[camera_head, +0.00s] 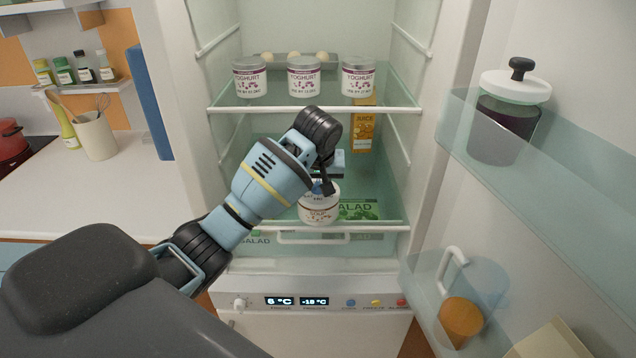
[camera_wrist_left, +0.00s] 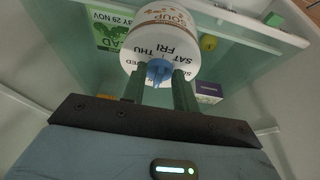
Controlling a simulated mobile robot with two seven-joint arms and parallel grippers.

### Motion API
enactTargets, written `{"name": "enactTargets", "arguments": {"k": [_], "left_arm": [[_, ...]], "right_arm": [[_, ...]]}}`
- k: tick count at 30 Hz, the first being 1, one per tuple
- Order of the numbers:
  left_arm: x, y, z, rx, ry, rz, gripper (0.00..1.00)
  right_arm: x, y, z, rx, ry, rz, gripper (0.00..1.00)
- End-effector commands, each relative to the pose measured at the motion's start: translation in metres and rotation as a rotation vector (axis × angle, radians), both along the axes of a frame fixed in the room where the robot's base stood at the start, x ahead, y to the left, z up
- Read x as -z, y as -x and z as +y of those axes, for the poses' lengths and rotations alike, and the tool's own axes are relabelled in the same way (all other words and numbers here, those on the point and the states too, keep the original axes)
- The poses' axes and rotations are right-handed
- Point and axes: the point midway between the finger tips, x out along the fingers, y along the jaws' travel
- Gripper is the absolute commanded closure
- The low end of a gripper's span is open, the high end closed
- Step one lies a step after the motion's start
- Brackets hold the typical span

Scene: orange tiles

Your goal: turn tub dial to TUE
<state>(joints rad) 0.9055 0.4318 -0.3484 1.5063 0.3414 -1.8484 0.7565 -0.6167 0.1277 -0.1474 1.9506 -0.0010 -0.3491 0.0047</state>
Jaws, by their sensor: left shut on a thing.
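A white soup tub (camera_head: 318,212) stands on the lower glass shelf of the open fridge. It also shows in the left wrist view (camera_wrist_left: 163,25), where its white lid carries day names; THU, FRI and SAT are readable. A blue dial (camera_wrist_left: 158,71) sits on the lid. My left gripper (camera_head: 322,187) is above the tub with its fingers pointing down. In the left wrist view its two dark fingers (camera_wrist_left: 159,84) are shut on the blue dial from either side. Which day the dial points to cannot be told, and TUE is not readable. My right gripper is not in view.
Three yoghurt tubs (camera_head: 304,77) stand on the upper shelf (camera_head: 330,109). An orange juice carton (camera_head: 362,130) stands behind my wrist, and a green salad pack (camera_head: 358,210) lies right of the tub. The open door (camera_head: 560,170) holds a dark jar (camera_head: 507,118) on the right.

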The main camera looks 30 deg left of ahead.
Motion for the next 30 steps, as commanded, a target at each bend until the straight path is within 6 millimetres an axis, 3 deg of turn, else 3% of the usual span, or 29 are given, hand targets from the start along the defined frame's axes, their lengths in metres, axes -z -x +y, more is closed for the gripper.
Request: {"name": "enactTargets", "arguments": {"k": [8, 30], "left_arm": [[0.002, 0.001, 0.002, 0.089, 0.0, 0.004, 0.94], [0.004, 0.003, 0.012, 0.651, 0.0, 0.007, 0.94]], "right_arm": [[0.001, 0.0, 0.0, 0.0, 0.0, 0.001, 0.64], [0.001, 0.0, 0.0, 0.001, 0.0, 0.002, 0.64]]}}
